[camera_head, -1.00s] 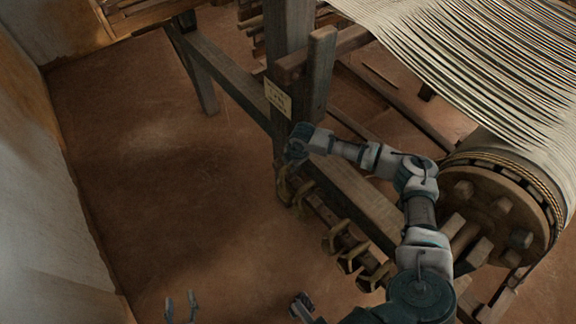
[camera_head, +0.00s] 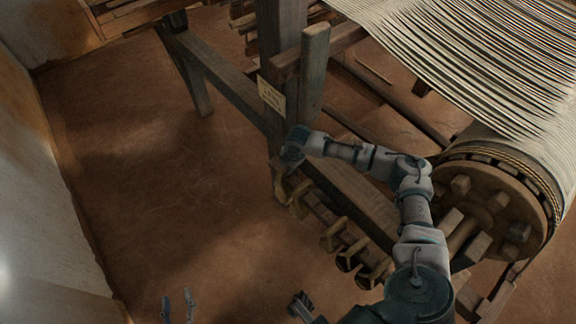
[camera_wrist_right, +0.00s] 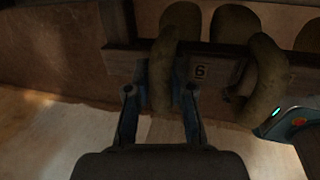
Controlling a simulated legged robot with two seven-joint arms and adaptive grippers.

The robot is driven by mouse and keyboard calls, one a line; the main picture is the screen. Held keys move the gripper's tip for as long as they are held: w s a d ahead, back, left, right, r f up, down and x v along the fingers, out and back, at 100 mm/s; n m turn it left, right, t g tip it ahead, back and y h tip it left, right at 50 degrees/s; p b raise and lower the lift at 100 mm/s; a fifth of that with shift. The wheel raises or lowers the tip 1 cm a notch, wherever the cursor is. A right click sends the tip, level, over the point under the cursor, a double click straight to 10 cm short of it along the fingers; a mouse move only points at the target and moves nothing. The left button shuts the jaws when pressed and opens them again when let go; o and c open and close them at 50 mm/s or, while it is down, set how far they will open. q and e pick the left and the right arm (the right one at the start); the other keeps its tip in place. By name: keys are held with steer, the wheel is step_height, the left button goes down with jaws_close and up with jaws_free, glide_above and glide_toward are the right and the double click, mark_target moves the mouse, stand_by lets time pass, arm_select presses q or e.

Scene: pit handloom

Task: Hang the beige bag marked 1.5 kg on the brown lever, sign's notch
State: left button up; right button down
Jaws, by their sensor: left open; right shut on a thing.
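My right gripper (camera_wrist_right: 159,98) is at a low rack of curved olive-brown loops. In the right wrist view its two fingers stand either side of one thick loop (camera_wrist_right: 161,75) and are shut on it. In the head view the right gripper (camera_head: 280,187) is small and dark at the rack's upper end. My left gripper (camera_head: 178,306) is open and empty at the bottom of the head view, over the floor. A pale sign (camera_head: 271,97) is fixed to a wooden post. I read no 1.5 kg mark, and I cannot pick out the beige bag or the brown lever.
The loom's beams, toothed wheel (camera_head: 495,205) and stretched threads (camera_head: 470,60) fill the right. Bare floor (camera_head: 150,170) lies left, beside a wall.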

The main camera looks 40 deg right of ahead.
stand_by(0.4)
steer(key=shift+f, duration=0.15)
steer(key=c, duration=0.9)
jaws_free()
steer(key=shift+f, duration=0.1)
steer(key=shift+c, duration=0.2)
steer(key=shift+s+f, duration=0.15)
steer(key=v, duration=1.2)
steer(key=shift+w, duration=0.2)
